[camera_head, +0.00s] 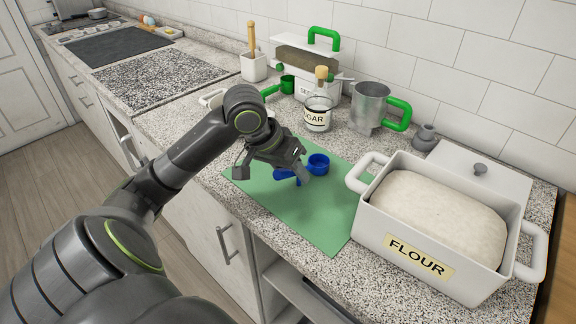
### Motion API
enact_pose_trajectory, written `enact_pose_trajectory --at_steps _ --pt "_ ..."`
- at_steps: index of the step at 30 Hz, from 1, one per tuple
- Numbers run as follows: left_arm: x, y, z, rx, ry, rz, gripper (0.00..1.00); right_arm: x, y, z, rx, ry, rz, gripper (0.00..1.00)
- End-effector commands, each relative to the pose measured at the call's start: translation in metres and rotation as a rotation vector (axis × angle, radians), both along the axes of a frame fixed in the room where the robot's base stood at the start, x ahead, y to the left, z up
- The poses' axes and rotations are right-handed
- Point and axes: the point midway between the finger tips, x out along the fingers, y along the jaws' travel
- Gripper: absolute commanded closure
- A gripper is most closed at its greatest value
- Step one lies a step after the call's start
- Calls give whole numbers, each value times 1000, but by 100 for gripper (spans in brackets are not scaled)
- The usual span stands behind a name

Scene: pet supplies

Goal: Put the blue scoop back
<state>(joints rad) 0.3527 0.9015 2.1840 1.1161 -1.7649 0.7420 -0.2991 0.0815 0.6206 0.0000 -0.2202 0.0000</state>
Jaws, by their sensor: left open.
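A blue scoop (318,163) lies on the green mat (310,217) on the counter. Its round cup shows to the right of my left gripper, and more blue, likely its handle, shows between and behind the fingers. My left gripper (272,174) is open and reaches down over the blue handle part, one finger to its left and one near the cup. Whether the fingers touch the scoop cannot be told. My right gripper is not in view.
A white FLOUR container (380,238) with its contents open stands right of the mat, its lid (450,160) behind. A SUGAR jar (318,115), a metal cup with a green handle (370,105) and a green scoop (286,84) stand behind. The mat's front is clear.

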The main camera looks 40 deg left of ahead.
Motion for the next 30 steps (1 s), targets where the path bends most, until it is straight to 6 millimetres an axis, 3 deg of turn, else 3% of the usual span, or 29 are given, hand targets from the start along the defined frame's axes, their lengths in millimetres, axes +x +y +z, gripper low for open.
enact_pose_trajectory --at_steps 30 --pt "-42 24 99 5 -1 0 58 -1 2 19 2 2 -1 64"
